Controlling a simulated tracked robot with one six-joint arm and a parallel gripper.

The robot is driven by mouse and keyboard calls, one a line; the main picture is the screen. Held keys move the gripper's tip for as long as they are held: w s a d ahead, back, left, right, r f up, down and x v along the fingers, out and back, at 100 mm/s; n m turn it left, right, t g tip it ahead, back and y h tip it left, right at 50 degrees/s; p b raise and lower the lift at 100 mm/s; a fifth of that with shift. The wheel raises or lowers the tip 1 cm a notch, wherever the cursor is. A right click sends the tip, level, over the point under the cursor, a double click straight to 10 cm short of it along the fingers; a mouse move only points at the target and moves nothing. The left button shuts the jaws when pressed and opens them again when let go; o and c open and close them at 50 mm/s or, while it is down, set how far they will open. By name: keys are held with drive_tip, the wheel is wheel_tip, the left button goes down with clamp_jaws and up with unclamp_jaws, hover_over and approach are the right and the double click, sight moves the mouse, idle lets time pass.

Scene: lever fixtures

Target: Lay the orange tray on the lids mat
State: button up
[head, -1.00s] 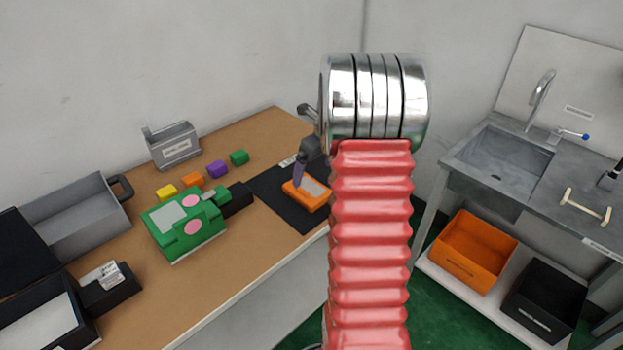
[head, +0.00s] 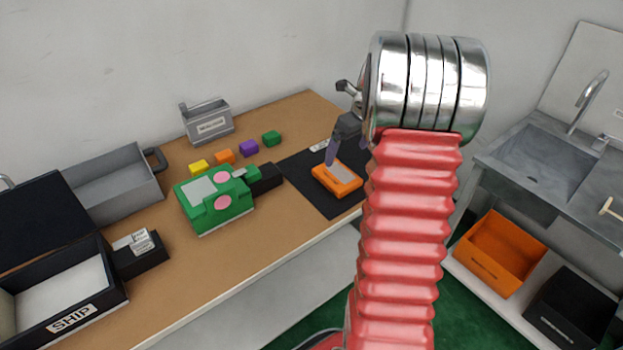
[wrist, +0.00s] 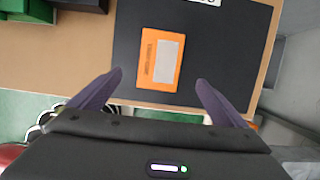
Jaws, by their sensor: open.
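The orange tray (head: 337,180) lies flat on the black mat (head: 307,192), with a pale panel on its top. In the wrist view the orange tray (wrist: 160,60) rests wholly inside the black mat (wrist: 215,50), apart from the mat's edges. A white label at the mat's far edge is only partly readable. My gripper (wrist: 160,82) is open and empty, its two purple fingers apart on either side of the tray's near end. In the head view my gripper (head: 331,150) is above the tray's far side, partly hidden by my arm.
A green machine (head: 215,200) with a black end stands left of the mat. Several coloured blocks (head: 249,148) and a grey caddy (head: 207,122) are behind it. A black SHIP box (head: 75,315) is at the left. A sink (head: 540,160) stands right, across a gap.

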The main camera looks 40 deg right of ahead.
drive_tip(key=s+a+r+n, duration=0.3)
drive_tip(key=a+r+n, duration=0.4)
drive_tip(key=a, duration=0.4)
drive_tip(key=s+a+r+n, duration=0.2)
drive_tip(key=a+r+n, duration=0.3)
drive_tip(key=a+n, duration=0.5)
drive_tip(key=s+a+n+t, duration=0.2)
drive_tip(key=s+a+n, duration=1.4)
drive_tip(key=n, duration=0.2)
drive_tip(key=shift+a+r+n, duration=0.15)
drive_tip(key=shift+a+n, duration=0.15)
